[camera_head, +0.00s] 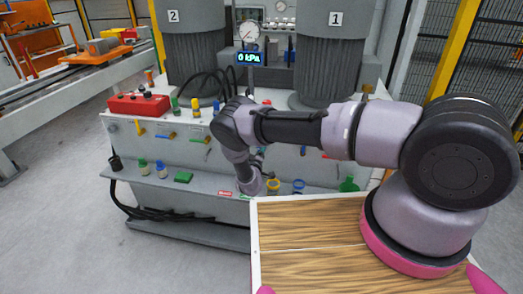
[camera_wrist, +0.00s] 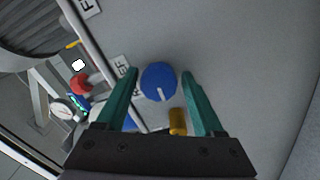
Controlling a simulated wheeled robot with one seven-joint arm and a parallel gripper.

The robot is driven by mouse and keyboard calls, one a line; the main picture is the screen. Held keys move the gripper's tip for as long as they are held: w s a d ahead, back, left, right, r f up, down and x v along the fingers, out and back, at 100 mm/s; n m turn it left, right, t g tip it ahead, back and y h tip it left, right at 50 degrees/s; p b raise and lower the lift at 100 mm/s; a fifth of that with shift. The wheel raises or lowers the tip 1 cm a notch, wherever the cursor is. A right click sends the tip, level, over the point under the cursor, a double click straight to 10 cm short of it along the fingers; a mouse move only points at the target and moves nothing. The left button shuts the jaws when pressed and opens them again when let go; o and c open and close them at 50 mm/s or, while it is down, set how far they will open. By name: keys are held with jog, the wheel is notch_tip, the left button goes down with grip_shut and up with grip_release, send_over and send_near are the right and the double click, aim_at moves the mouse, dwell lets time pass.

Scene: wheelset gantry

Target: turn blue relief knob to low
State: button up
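The blue relief knob (camera_wrist: 158,79) shows in the wrist view as a round disc with a short white pointer line that points down in the picture. A white label (camera_wrist: 119,67) ending in "EF" lies to its upper left, partly hidden by a finger. My gripper (camera_wrist: 159,76) is open, its two teal fingers on either side of the knob. A gap shows on both sides; the depth between fingertips and knob I cannot tell. In the head view, I cannot make out the knob or fingers; my arm covers that part of the grey bench (camera_head: 139,143).
A gauge (camera_head: 249,32) and a display reading 0 kPa (camera_head: 250,58) stand above the bench. A red box (camera_head: 138,104) sits at its left. A yellow part (camera_wrist: 178,121) is below the knob in the wrist view, near the right finger. Grey floor is free at left.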

dwell(0.3)
jog(key=v, duration=1)
jog(key=shift+s, duration=0.4)
jog(key=shift+f, duration=0.1)
